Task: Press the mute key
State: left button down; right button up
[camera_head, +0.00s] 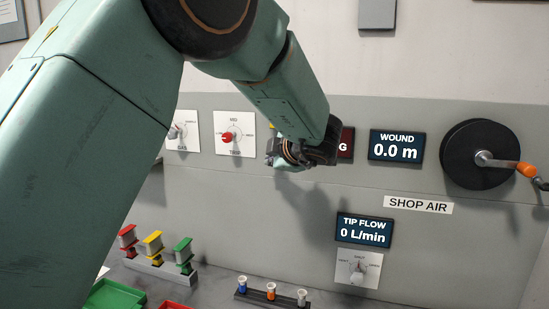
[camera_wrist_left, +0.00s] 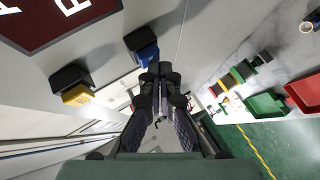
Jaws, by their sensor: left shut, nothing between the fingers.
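My left gripper (camera_head: 273,160) is in front of the grey panel in the head view, its fingers shut and empty. In the left wrist view its fingertips (camera_wrist_left: 161,72) are close below and right of a blue key (camera_wrist_left: 147,55) on a dark block. I cannot tell whether they touch it. A yellow key (camera_wrist_left: 77,95) on a second dark block is farther left. No label reading mute is legible, so I cannot tell which key it is. My left arm hides much of this panel area in the head view. My right gripper is not in view.
A dark red display (camera_head: 346,143) is partly hidden beside my gripper. Knobs on white plates (camera_head: 235,145), a WOUND display (camera_head: 396,146) and a black reel with a crank (camera_head: 465,155) are on the panel. Coloured clamps (camera_head: 154,245) and a vial rack (camera_head: 248,297) stand below.

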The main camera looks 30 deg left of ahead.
pick_arm(q)
jog(key=shift+w+a+p, duration=0.1)
jog(key=shift+w+p, duration=0.2)
jog(key=shift+w, duration=0.05)
dwell(0.7)
jog(key=shift+s, duration=0.1)
jog(key=shift+s+d, duration=0.35)
jog(key=shift+s, duration=0.55)
jog(key=shift+s, duration=0.1)
jog(key=s, duration=0.2)
jog(key=s+d, duration=0.1)
jog(key=s, duration=0.1)
jog(key=shift+s+f+b, duration=0.1)
jog(key=shift+s+b, duration=0.2)
jog(key=shift+b, duration=0.1)
